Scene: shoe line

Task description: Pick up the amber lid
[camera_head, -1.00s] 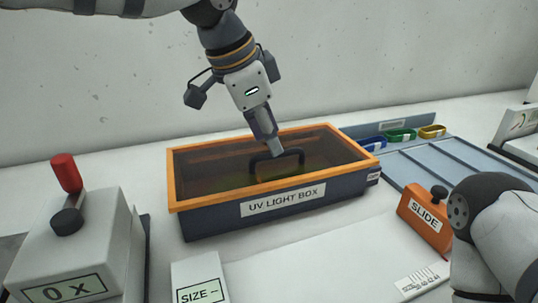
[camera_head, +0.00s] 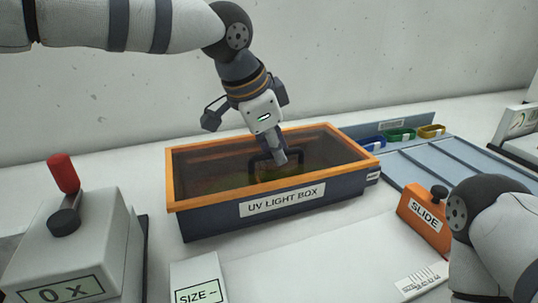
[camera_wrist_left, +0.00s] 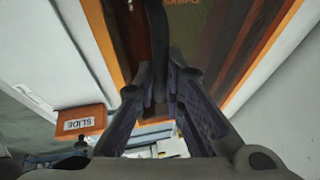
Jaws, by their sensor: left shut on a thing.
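The amber lid (camera_head: 210,160) is a see-through tinted pane with an orange frame, and it lies on the dark UV light box (camera_head: 225,222). A black handle (camera_head: 254,173) stands on its middle. My left gripper (camera_head: 279,160) reaches down from above and is shut on this handle. In the left wrist view, the fingers of my left gripper (camera_wrist_left: 158,105) sit on either side of the dark handle bar (camera_wrist_left: 157,35), with the lid's orange edge (camera_wrist_left: 265,55) beyond. I see no clear gap between lid and box. My right gripper is out of view.
An orange SLIDE block (camera_head: 425,217) with a black knob is at the right, near my right arm. A grey box with a red lever (camera_head: 64,174) stands at the left. Blue trays (camera_head: 455,160) with coloured bands lie behind right.

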